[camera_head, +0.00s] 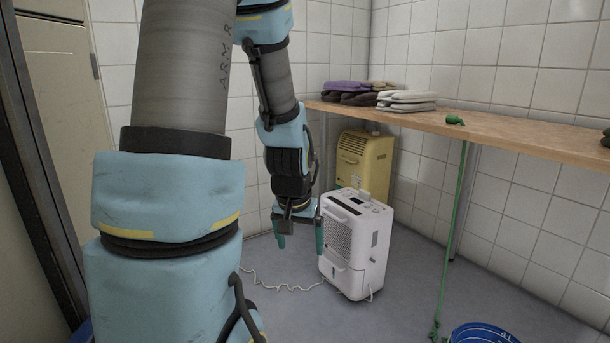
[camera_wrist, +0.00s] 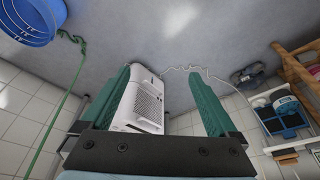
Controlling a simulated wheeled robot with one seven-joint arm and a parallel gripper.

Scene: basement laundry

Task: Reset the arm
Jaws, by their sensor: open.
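My arm reaches down through the left and middle of the head view. My gripper (camera_head: 299,236) hangs at its end with the fingers pointing down, close to the left side of a white dehumidifier (camera_head: 352,245). In the wrist view my gripper (camera_wrist: 165,95) has its two green fingers spread wide, with nothing held between them. The white dehumidifier (camera_wrist: 146,103) shows beyond the fingers, nearer the left one. Whether a finger touches it cannot be told.
A wooden counter (camera_head: 500,133) with folded cloths (camera_head: 407,101) runs along the right wall. A yellow appliance (camera_head: 364,160) stands behind the dehumidifier. A green hose (camera_head: 452,230) hangs to the floor near a blue basket (camera_head: 483,334). A white cord (camera_head: 275,286) lies on the floor.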

